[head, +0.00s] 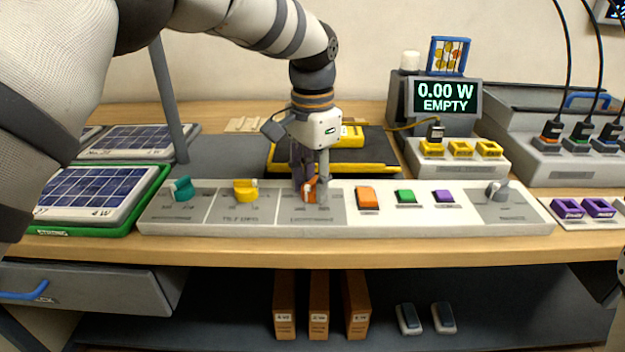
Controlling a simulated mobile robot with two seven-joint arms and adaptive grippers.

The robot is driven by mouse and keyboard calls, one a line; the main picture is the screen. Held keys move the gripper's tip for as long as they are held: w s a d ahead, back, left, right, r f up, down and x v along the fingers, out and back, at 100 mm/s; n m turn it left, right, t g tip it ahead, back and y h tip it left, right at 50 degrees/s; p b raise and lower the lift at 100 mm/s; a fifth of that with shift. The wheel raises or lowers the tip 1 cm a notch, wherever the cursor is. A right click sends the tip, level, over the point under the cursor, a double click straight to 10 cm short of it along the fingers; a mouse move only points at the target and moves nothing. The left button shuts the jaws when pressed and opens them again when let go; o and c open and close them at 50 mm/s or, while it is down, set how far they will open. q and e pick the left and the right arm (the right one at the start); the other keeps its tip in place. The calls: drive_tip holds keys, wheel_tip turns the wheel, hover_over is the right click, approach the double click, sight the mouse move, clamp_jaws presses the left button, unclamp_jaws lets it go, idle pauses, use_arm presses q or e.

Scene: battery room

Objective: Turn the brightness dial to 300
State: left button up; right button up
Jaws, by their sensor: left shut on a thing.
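The control panel (345,225) is a long white strip along the table's front edge. My left gripper (310,190) points down over its third section and is shut on an orange dial (312,188). The gripper's fingers cover part of this dial and its scale, and the label below, which seems to read brightness, is too small to be sure of. I cannot read the dial's setting. A teal dial (182,189) and a yellow dial (246,190) sit to its left. A grey dial (497,190) is at the panel's right end. My right gripper is not in view.
Orange (368,198), green (406,196) and purple (444,196) switches lie just right of the gripper. A display (446,97) reads 0.00 W EMPTY. A solar panel in a green tray (150,190) stands left. A black pad with yellow edges (385,168) lies behind the gripper.

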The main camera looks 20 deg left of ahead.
sight(312, 181)
use_arm(q)
drive_tip(key=shift+f, duration=0.15)
drive_tip(key=o, duration=1.2)
drive_tip(key=shift+c, duration=0.2)
wheel_tip(312, 181, up, 12)
